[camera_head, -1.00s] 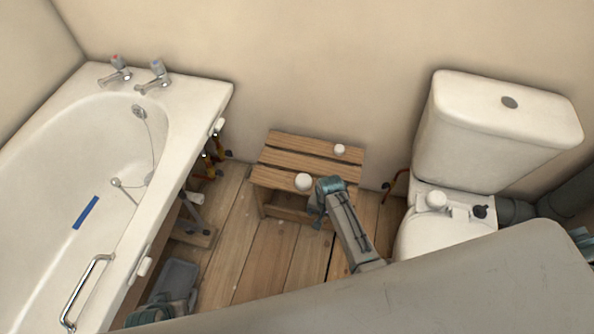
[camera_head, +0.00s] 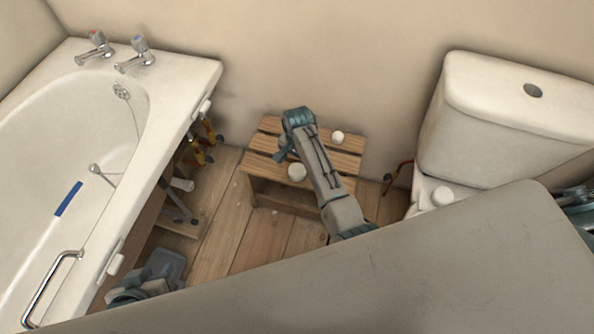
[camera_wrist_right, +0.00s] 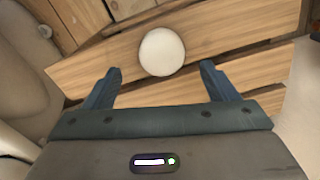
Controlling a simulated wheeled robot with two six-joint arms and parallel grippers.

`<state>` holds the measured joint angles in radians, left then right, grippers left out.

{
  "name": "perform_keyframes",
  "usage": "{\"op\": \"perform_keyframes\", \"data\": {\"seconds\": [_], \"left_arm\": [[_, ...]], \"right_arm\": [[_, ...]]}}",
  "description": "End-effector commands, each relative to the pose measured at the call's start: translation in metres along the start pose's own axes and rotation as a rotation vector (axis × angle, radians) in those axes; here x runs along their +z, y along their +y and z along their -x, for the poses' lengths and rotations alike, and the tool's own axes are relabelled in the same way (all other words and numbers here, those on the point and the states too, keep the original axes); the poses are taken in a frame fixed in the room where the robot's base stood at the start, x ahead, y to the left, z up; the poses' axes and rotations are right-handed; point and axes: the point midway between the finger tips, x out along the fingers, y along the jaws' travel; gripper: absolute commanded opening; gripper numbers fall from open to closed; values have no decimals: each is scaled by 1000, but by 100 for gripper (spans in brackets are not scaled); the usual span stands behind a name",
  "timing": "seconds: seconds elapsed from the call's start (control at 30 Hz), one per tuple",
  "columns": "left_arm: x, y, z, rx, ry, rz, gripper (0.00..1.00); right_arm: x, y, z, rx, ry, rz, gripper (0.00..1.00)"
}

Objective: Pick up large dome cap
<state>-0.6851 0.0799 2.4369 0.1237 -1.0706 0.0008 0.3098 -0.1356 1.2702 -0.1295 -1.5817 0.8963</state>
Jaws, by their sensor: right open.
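A larger white dome cap (camera_head: 297,172) sits on the front slats of a small wooden stool (camera_head: 262,166). A smaller white cap (camera_head: 338,137) sits further back on the stool. My right gripper (camera_head: 282,154) is over the stool, beside the larger cap, with its arm reaching in from the lower right. In the right wrist view, a round white cap (camera_wrist_right: 161,52) lies on a slat just beyond and between the open fingers (camera_wrist_right: 162,86), with nothing held. My left gripper (camera_head: 142,290) is low at the left by the bath; its fingers are not clear.
A white bath (camera_head: 185,75) with a metal grab handle stands at the left. A grey panel covers the lower right.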

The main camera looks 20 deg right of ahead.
Motion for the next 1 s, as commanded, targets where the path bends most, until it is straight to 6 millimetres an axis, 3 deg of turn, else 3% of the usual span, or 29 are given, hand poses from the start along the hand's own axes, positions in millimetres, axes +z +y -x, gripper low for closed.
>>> {"op": "perform_keyframes", "data": {"seconds": [0.23,0.57,0.8,1.0], "left_arm": [[2,6,-11,28,92,33,34],[0,7,-11,34,116,40,34],[0,7,-11,33,115,40,34],[0,7,-11,33,115,39,34]], "right_arm": [[0,-2,-39,2,-1,0,80],[0,-2,-45,0,-1,0,80],[0,-2,-45,0,-1,0,35],[0,-2,-45,0,-1,0,32]]}}
